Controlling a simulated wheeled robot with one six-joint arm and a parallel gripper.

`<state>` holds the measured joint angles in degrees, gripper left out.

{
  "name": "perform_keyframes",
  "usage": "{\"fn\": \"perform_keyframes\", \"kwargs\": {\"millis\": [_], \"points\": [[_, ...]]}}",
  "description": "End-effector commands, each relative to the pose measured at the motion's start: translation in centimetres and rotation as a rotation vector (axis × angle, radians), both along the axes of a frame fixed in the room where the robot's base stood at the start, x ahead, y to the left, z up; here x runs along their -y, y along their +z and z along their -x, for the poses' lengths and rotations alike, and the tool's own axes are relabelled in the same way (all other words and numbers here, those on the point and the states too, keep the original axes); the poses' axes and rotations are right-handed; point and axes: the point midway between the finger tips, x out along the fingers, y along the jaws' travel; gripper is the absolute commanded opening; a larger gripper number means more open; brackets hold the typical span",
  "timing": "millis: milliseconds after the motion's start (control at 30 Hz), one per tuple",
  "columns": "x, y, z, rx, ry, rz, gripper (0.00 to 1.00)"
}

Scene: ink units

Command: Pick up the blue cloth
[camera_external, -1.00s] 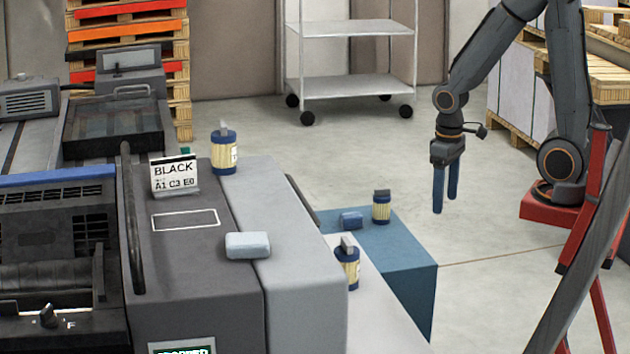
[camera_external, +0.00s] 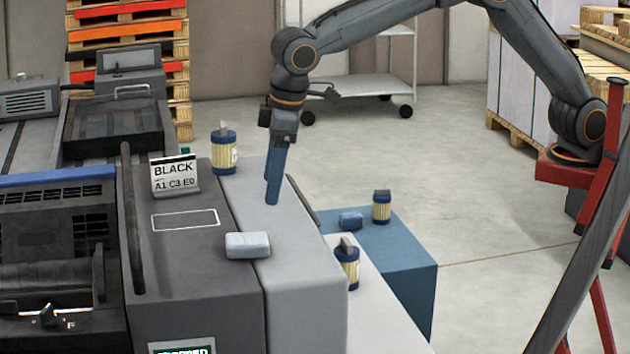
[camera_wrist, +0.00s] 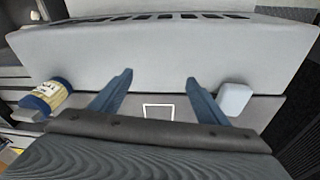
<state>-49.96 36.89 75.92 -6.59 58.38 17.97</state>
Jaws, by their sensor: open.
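A pale blue folded cloth (camera_external: 247,244) lies on top of the grey machine, at the edge between its dark and light parts. It also shows in the wrist view (camera_wrist: 234,99), right of my fingers. A darker blue folded cloth (camera_external: 351,220) lies on the blue cabinet, lower and to the right. My gripper (camera_external: 272,200) points down above the machine's light grey part, behind and right of the pale cloth. Its two blue fingers stand apart and empty in the wrist view (camera_wrist: 159,78).
A blue-and-cream can (camera_external: 224,152) stands on the machine's back, near a BLACK sign (camera_external: 174,172). Another can (camera_external: 381,207) stands by the darker cloth, and one (camera_external: 347,265) on the pale lower surface. The white outlined rectangle (camera_external: 185,220) is empty.

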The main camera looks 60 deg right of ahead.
Motion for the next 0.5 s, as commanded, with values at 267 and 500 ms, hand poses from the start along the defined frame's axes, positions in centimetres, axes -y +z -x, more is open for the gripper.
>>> {"fn": "perform_keyframes", "kwargs": {"millis": [267,500], "points": [[-12.8,3.1,6.5,0.063,0.069,-0.107,0.69],[-14.1,1.9,6.8,0.066,0.073,-0.116,0.69]]}}
